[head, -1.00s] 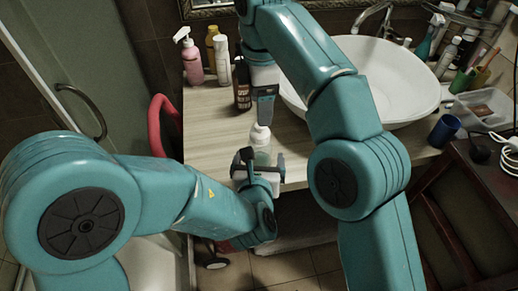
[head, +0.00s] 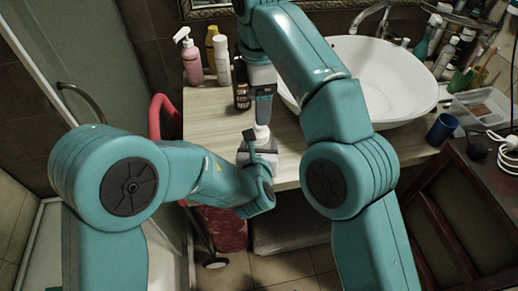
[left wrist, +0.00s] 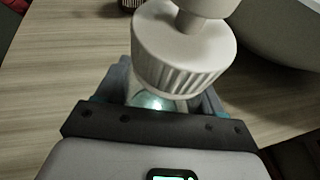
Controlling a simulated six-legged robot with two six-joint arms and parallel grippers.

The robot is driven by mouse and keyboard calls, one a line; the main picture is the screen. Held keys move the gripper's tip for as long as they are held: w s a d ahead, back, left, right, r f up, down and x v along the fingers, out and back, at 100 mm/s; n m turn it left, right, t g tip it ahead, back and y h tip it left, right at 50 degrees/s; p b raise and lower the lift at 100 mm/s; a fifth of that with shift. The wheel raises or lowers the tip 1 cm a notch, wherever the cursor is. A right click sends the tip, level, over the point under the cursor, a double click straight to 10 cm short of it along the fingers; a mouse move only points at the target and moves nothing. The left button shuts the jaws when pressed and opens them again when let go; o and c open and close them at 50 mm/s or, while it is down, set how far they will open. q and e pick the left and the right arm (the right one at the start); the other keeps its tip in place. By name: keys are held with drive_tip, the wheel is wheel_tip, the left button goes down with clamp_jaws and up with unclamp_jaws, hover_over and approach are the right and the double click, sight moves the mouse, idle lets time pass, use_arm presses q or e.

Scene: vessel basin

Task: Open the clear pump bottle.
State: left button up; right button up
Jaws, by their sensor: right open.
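The clear pump bottle (left wrist: 152,101) has a white ribbed collar and pump head (left wrist: 183,50), large in the left wrist view. In the head view its white top (head: 262,132) shows near the counter's front edge, while its body is mostly hidden behind my left gripper. My left gripper (head: 260,150) has its fingers on both sides of the bottle just below the collar and appears shut on it; the contact is partly hidden. My right gripper (head: 263,112) points down just above the pump top, open and with nothing visible in it.
A white basin (head: 370,85) lies right. A blue cup (head: 442,129) stands near the right front edge.

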sight(259, 128)
use_arm(q)
clamp_jaws()
use_arm(e)
drive_tip(key=shift+w+m, duration=0.1)
drive_tip(key=shift+m, duration=0.8)
drive_tip(key=m, duration=0.4)
drive_tip(key=shift+d, duration=0.15)
drive_tip(key=m, duration=0.5)
drive_tip(key=shift+m, duration=0.3)
drive_tip(key=m, duration=1.6)
drive_tip(key=shift+m, duration=0.4)
drive_tip(key=m, duration=0.3)
drive_tip(key=shift+s, duration=0.2)
drive_tip(key=shift+f, duration=3.95)
